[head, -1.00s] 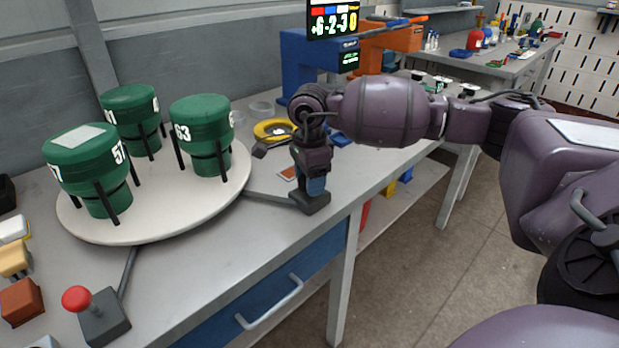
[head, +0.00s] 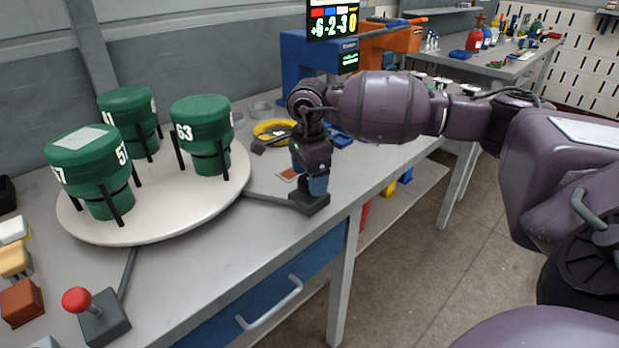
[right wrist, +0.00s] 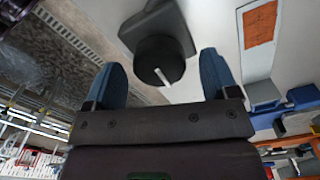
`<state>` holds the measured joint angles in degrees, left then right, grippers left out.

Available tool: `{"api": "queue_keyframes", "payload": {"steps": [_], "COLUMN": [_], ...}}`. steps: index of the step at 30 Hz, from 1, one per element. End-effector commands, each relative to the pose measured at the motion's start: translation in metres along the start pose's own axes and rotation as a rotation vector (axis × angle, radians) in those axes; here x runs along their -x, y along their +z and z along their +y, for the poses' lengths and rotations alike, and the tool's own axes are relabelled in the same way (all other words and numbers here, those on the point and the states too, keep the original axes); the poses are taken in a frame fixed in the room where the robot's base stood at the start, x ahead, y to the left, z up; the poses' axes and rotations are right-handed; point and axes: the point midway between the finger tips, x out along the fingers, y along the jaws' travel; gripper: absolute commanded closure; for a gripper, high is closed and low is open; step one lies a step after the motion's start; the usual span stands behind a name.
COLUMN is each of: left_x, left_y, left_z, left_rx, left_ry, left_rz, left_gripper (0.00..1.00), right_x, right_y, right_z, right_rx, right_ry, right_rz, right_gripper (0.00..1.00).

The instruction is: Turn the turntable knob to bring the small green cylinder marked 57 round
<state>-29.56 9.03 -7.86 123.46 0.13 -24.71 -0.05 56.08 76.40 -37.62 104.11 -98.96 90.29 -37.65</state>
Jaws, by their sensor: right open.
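The green cylinder marked 57 (head: 88,168) stands upright in black posts at the front left of the round white turntable (head: 150,228). A cylinder marked 63 (head: 203,125) stands at its right and another green one (head: 130,108) at the back. The turntable knob is black with a white mark and shows in the right wrist view (right wrist: 160,58); its dark base (head: 310,204) is right of the turntable. My right gripper (head: 313,186) points down over the knob, open, with its blue fingers (right wrist: 162,70) on either side. I cannot tell whether they touch it. My left gripper is out of view.
A red-topped joystick (head: 97,312) and several coloured blocks (head: 22,300) sit at the front left. A yellow ring (head: 274,131) lies behind my right gripper. A blue machine with a display (head: 318,50) stands at the back. The table's front edge is close to the knob.

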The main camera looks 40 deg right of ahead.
Motion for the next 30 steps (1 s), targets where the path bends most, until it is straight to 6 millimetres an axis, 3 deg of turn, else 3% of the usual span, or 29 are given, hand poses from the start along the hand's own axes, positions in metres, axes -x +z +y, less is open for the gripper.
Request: {"api": "queue_keyframes", "payload": {"steps": [9, 15, 30], "left_x": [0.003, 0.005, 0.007], "left_y": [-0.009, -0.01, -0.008], "left_z": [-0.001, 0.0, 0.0], "left_rx": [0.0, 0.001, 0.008], "left_ry": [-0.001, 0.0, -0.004], "left_rz": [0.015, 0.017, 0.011], "left_gripper": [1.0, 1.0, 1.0], "right_x": [0.062, 0.087, 0.097], "right_y": [0.0, 0.0, 0.0], "right_z": [0.0, 0.0, 0.0], "right_rx": [0.0, 0.0, 0.0], "right_ry": [-0.009, -0.006, -0.003], "right_rz": [-0.002, -0.002, -0.001], "right_gripper": [0.2, 0.2, 0.2]}}
